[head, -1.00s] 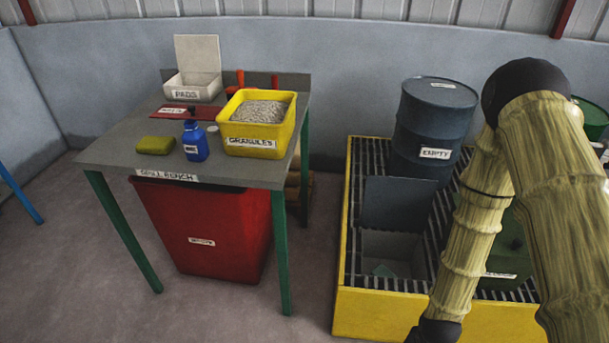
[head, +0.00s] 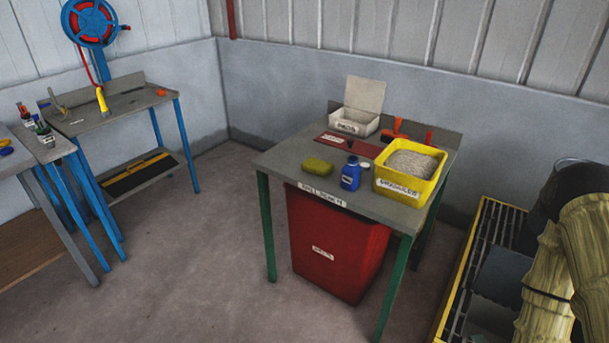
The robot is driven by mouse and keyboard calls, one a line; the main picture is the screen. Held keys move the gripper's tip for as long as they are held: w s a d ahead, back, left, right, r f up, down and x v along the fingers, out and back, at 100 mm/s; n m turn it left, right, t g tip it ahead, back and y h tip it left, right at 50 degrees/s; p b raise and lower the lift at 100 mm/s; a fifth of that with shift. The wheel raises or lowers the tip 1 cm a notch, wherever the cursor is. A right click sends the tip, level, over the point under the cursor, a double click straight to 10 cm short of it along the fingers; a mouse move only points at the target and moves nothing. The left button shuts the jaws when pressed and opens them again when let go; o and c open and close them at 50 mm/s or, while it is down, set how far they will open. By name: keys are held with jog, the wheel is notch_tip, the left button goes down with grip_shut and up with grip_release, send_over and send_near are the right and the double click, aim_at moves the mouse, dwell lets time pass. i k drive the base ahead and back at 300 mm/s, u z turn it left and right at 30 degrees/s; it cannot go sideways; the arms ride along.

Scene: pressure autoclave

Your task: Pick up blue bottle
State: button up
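The blue bottle (head: 350,173) stands upright on the grey spill bench (head: 273,158), near its front edge. My arm shows at the lower right, well apart from the bottle. My gripper is outside the view.
A white open-lidded box (head: 354,122) and a red board (head: 345,146) lie behind the bottle. A red bin (head: 335,245) stands under the bench. A yellow-edged grated pallet (head: 459,270) with a dark drum is at right. Open floor (head: 200,270) lies left of the bench.

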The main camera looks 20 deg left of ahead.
aim_at(351, 171)
jog(key=u, duration=2.2)
jog(key=i, duration=2.3)
jog(key=z, duration=2.45)
